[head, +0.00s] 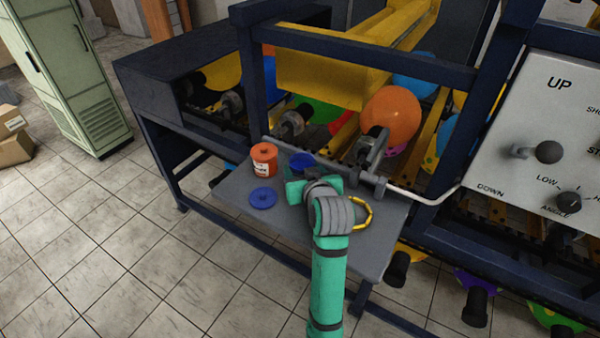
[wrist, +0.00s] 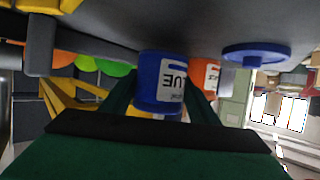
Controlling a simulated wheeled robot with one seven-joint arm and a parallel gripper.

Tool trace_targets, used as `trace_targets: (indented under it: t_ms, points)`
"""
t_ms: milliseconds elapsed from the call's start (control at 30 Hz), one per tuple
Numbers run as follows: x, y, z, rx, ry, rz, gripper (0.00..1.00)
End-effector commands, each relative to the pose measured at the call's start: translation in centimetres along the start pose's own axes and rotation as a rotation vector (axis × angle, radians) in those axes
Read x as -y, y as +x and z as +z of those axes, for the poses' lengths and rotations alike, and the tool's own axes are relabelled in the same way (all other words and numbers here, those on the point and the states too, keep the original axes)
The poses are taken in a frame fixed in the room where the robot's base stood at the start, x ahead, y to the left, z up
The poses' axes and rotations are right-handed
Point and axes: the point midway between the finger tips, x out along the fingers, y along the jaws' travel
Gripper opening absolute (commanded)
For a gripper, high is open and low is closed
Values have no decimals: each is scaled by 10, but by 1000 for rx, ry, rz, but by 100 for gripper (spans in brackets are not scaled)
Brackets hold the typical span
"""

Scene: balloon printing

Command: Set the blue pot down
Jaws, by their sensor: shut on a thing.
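The blue pot (head: 301,160) is at my gripper (head: 306,182), over the small grey table (head: 235,199); my arm hides most of it in the head view. In the wrist view, which is upside down, the blue pot (wrist: 160,82) sits between the two dark green fingers of my gripper (wrist: 159,97), shut on its sides. The pot looks upright, with its label partly showing. Its base is at or very near the table surface; I cannot tell whether it touches.
An orange pot (head: 264,159) stands on the table left of the blue pot. A flat blue lid (head: 263,197) lies in front of it. A machine with blue frame bars (head: 330,47) and balloons (head: 391,115) rises behind. A control panel (head: 548,130) stands at right.

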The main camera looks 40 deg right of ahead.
Motion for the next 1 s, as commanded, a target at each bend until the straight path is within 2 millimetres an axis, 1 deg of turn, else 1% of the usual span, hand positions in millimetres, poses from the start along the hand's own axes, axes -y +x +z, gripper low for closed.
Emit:
trace_targets:
  t_ms: [33, 133, 567, 600, 633, 667, 900, 1000]
  points:
    - [-1, 2, 7, 0, 1, 2, 26]
    - [-1, 5, 14, -1, 1, 2, 26]
    - [-5, 6, 18, -2, 3, 7, 26]
    - [-5, 6, 18, -2, 3, 7, 64]
    - [-5, 6, 18, -2, 3, 7, 71]
    - [-5, 6, 18, -2, 3, 7, 73]
    - [-5, 6, 18, -2, 3, 7, 73]
    - [-5, 5, 15, -3, 2, 7, 73]
